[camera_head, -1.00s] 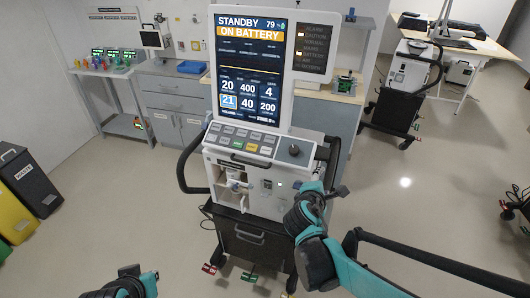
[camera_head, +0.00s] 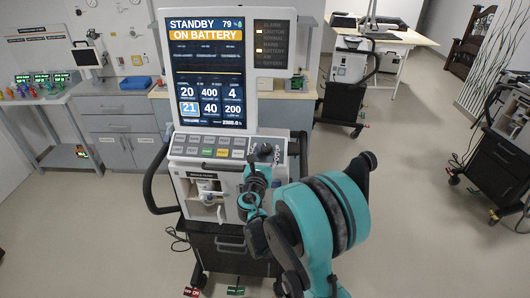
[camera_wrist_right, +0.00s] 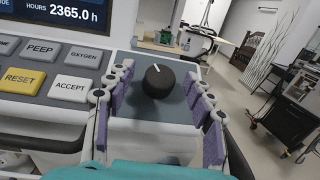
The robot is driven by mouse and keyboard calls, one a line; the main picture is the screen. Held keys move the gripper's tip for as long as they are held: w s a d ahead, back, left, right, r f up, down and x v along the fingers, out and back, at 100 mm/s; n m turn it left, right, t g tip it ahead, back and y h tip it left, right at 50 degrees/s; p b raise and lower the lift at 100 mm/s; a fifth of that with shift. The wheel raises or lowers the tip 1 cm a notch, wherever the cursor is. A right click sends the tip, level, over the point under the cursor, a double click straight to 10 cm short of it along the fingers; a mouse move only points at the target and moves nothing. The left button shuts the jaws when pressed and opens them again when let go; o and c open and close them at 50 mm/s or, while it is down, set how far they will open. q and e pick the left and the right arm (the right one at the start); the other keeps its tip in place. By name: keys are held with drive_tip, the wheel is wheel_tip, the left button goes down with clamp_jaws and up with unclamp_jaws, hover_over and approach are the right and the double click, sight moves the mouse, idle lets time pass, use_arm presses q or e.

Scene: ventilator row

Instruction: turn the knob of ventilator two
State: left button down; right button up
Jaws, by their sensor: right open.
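The ventilator (camera_head: 208,75) in front of me has a large screen reading STANDBY and ON BATTERY. Its black round knob (camera_head: 265,149) is at the right end of the key panel. In the right wrist view the knob (camera_wrist_right: 158,81) shows a white pointer mark tilted slightly left of up. My right gripper (camera_head: 260,163) is raised to the panel, just below the knob in the head view. In the wrist view the open right gripper (camera_wrist_right: 160,88) has purple-padded fingers on both sides of the knob, with gaps visible. Whether the fingers reach its depth is unclear. My left gripper is out of view.
Keys, including ACCEPT (camera_wrist_right: 70,88) and RESET (camera_wrist_right: 20,78), lie left of the knob. A black side handle (camera_head: 152,180) curves out at the ventilator's left. Other carts (camera_head: 500,150) stand at the right.

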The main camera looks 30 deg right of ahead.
drive_tip(key=shift+w+d, duration=0.3)
drive_tip(key=shift+w, duration=0.05)
drive_tip(key=c, duration=1.1)
drive_tip(key=shift+c, duration=0.3)
drive_tip(key=m+g+h, duration=0.2)
drive_tip(key=m, duration=0.1)
drive_tip(key=shift+w+a+m+g, duration=0.1)
drive_tip(key=shift+a+m+g, duration=0.1)
drive_tip(key=shift+m+g, duration=0.15)
drive_tip(key=m+g+h, duration=0.1)
drive_tip(key=m+g+p, duration=0.1)
drive_tip(key=m+g, duration=0.1)
drive_tip(key=shift+w+r+m+g+h, duration=0.15)
drive_tip(key=shift+m+g+h, duration=0.1)
drive_tip(key=shift+h, duration=0.15)
drive_tip(key=m+g+p, duration=0.1)
drive_tip(key=m+g, duration=0.4)
drive_tip(key=shift+w+h+p, duration=0.1)
drive_tip(key=shift+h+p, duration=0.2)
drive_tip(key=shift+p, duration=0.1)
drive_tip(key=shift+m+g+p, duration=0.55)
drive_tip(key=shift+m+g, duration=0.65)
drive_tip(key=shift+g, duration=0.1)
